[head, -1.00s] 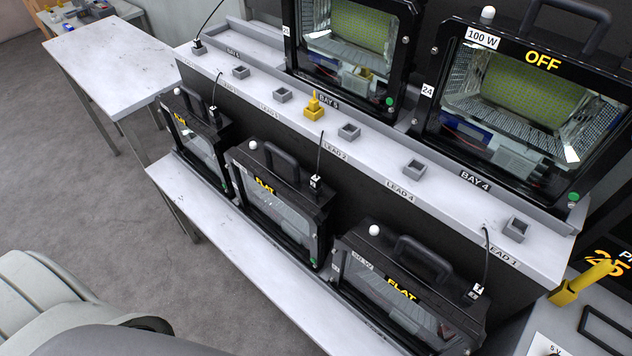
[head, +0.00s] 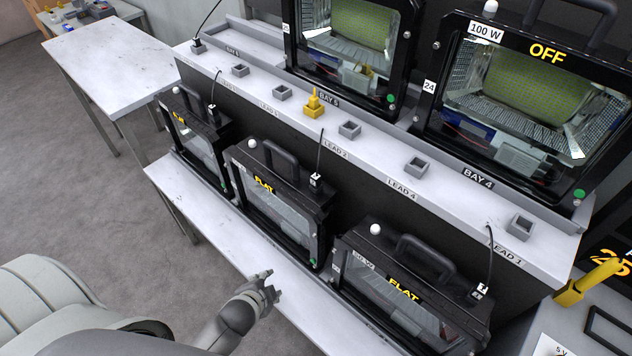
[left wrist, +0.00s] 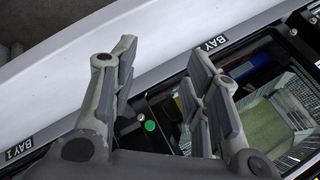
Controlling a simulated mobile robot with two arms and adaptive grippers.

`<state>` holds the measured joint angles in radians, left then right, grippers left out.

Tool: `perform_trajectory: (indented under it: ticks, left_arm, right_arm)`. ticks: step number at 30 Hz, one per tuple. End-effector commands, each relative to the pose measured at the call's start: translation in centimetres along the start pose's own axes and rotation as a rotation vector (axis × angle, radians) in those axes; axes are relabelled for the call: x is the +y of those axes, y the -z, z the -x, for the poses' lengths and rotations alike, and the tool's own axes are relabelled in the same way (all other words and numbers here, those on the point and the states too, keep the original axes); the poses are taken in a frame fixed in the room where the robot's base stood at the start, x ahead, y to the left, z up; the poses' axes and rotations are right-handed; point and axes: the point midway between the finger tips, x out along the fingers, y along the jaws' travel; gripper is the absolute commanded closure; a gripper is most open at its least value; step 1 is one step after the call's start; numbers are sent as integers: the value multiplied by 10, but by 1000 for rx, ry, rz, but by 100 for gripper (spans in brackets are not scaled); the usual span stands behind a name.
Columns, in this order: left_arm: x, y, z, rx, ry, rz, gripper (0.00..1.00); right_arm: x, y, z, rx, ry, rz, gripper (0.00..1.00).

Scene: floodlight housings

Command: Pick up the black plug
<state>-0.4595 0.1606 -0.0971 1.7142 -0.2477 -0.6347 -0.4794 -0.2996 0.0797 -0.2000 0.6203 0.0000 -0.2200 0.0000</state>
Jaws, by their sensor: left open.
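Several black plugs on black cables show in the head view. One (head: 197,46) stands in a grey socket at the far left end of the upper ledge. Others sit on top of the lower-row floodlights: left (head: 213,115), middle (head: 316,181) and right (head: 479,292). I cannot tell which one the task means. My left gripper (head: 270,283) is open and empty, low by the front shelf between the middle and right floodlights, apart from every plug. In the left wrist view its spread fingers (left wrist: 161,65) have a housing and bay labels beyond them. My right gripper is out of view.
A yellow plug (head: 314,104) stands on the ledge (head: 385,160) among several empty grey sockets. Lower floodlights (head: 275,200) stand on the white shelf (head: 240,240); larger ones (head: 530,95) stand behind. A yellow object (head: 588,283) is at right. A white table (head: 110,65) stands at left.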

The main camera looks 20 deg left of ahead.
Motion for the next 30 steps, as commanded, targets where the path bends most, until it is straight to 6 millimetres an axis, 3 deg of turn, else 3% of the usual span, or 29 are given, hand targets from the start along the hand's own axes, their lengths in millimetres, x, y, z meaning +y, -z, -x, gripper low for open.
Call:
perform_trajectory:
  ticks: [1,6,12,16,21,25,30]
  left_arm:
    - [-25,7,4,36,75,-123,57]
    - [-97,41,26,129,345,-593,57]
    - [-153,85,66,155,677,-1167,57]
    - [-172,114,97,126,897,-1533,57]
    - [-178,141,129,63,1133,-1908,57]
    - [-176,151,142,24,1238,-2067,57]
    - [-178,161,144,5,1282,-2128,57]
  right_arm:
    - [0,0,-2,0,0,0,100]
    - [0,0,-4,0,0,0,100]
    - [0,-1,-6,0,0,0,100]
    - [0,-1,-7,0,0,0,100]
    - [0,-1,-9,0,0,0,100]
    - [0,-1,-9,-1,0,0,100]
    - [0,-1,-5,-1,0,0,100]
